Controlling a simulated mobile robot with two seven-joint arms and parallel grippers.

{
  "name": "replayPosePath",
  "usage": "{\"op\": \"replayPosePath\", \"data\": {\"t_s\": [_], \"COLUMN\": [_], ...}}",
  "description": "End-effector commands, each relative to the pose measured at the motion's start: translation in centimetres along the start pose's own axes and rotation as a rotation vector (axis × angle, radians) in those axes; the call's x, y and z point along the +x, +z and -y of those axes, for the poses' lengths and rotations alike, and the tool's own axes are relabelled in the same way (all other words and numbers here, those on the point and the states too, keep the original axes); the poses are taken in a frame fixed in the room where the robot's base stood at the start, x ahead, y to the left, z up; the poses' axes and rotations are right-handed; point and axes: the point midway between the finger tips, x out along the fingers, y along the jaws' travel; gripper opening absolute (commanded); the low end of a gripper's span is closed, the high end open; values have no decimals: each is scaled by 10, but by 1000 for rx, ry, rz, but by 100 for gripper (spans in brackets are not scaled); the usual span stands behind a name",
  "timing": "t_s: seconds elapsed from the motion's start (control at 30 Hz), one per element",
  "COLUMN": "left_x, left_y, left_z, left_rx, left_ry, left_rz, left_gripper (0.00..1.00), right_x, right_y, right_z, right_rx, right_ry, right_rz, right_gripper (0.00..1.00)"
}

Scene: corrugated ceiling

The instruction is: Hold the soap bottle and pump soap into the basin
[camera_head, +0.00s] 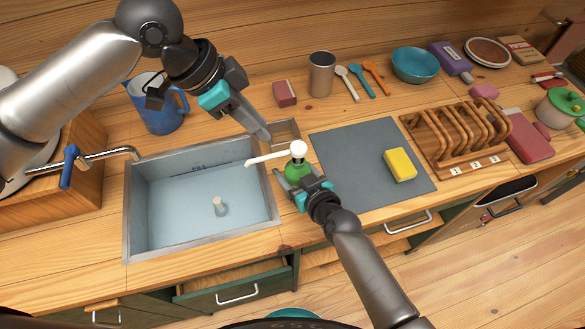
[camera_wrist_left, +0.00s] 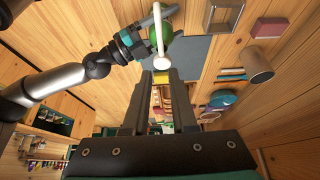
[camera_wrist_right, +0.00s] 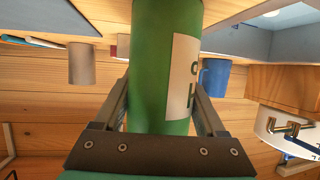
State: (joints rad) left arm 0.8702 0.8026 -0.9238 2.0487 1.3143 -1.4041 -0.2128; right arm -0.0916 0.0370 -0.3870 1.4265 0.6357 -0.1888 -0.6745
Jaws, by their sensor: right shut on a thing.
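The green soap bottle (camera_head: 297,170) with a white pump head and long spout is upright beside the basin's right edge. The spout points left over the rim of the basin (camera_head: 205,170). My right gripper (camera_head: 305,188) is shut around the bottle's body; the bottle fills the space between its fingers in the right wrist view (camera_wrist_right: 166,70). My left gripper (camera_head: 262,132) is above and left of the pump head, apart from it. In the left wrist view the spout and pump head (camera_wrist_left: 160,50) lie beyond the left fingertips.
A blue pitcher (camera_head: 160,108) stands behind the basin, and a faucet (camera_head: 90,160) reaches over its left side. A grey mat (camera_head: 350,155) with a yellow sponge (camera_head: 400,164) lies to the right. A metal cup (camera_head: 321,75) and a wooden rack (camera_head: 450,140) stand farther back.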

Motion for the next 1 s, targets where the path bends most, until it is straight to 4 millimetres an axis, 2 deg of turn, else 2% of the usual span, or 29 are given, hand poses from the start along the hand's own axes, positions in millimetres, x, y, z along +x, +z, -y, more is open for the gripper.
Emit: {"op": "replayPosePath", "data": {"t_s": [0.03, 0.2, 0.5, 0.77, 1.0], "left_x": [3, 16, 20, 20, 41], "left_y": [-9, -36, -67, -73, -61], "left_z": [0, -2, -2, 0, 1], "left_rx": [2, 0, 5, 2, 1], "left_ry": [12, 52, 15, -23, -23], "left_rz": [16, 133, 386, 474, 477], "left_gripper": [18, 0, 0, 0, 0], "right_x": [0, 0, 0, 0, 0], "right_y": [0, 0, 0, 0, 0], "right_z": [0, 0, 0, 0, 0], "right_rx": [0, 0, 0, 0, 0], "right_ry": [0, 0, 0, 0, 0], "right_rz": [0, 0, 0, 0, 0], "right_gripper": [7, 6, 6, 6, 6]}}
